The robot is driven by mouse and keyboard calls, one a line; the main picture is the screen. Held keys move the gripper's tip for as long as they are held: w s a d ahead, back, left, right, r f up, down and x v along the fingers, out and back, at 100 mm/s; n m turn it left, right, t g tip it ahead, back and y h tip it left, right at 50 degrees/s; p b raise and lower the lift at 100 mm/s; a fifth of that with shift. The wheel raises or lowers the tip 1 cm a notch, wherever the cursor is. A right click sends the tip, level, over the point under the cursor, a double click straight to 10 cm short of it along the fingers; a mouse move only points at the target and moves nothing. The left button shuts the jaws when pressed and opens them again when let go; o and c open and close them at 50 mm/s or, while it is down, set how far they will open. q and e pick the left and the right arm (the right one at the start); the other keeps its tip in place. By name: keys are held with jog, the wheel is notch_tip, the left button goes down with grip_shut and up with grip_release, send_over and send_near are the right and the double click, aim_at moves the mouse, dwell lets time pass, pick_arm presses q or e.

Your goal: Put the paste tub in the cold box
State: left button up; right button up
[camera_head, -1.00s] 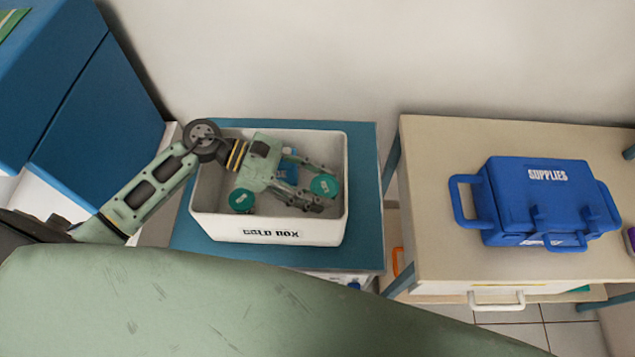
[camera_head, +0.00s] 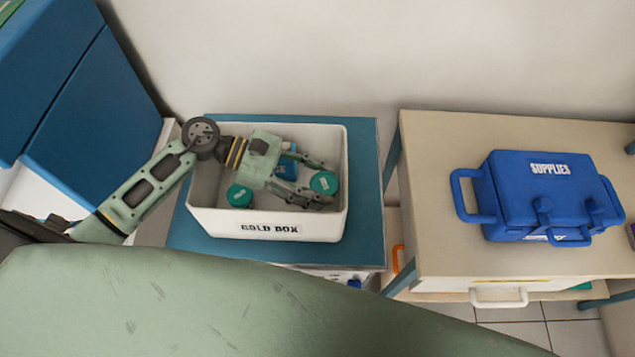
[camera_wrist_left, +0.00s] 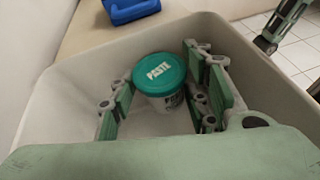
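The paste tub (camera_head: 323,183), white with a teal lid, stands inside the white cold box (camera_head: 291,224). It also shows in the left wrist view (camera_wrist_left: 160,75), upright, with "PASTE" on the lid. My left gripper (camera_head: 318,181) is inside the box, its fingers open on either side of the tub. In the left wrist view a gap shows between the left finger and the tub; the right finger is close to it, and I cannot tell if they touch.
Another teal-lidded tub (camera_head: 239,195) and a blue item (camera_head: 287,165) are in the box. The box stands on a teal-topped stand (camera_head: 362,225). A blue supplies case (camera_head: 548,200) sits on the beige table (camera_head: 435,215) to the right. Blue cabinets (camera_head: 90,110) stand at left.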

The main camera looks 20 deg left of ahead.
pick_arm(q)
jog(key=o, duration=0.5)
jog(key=shift+s+f, duration=0.35)
jog(key=shift+f, duration=0.25)
jog(key=shift+c, duration=0.2)
jog(key=shift+r+p, duration=0.4)
jog(key=shift+p, duration=0.1)
jog(key=shift+w+r+p, duration=0.1)
jog(key=shift+r+p, duration=0.35)
jog(key=shift+p, duration=0.2)
jog(key=shift+a+f+b, duration=0.3)
jog(key=shift+a+b, duration=0.5)
jog(key=w+r+b+v, duration=0.1)
jog(key=b+v, duration=0.2)
jog(key=v, duration=0.7)
jog(key=shift+s+a+r, duration=0.2)
jog(key=shift+s, duration=0.1)
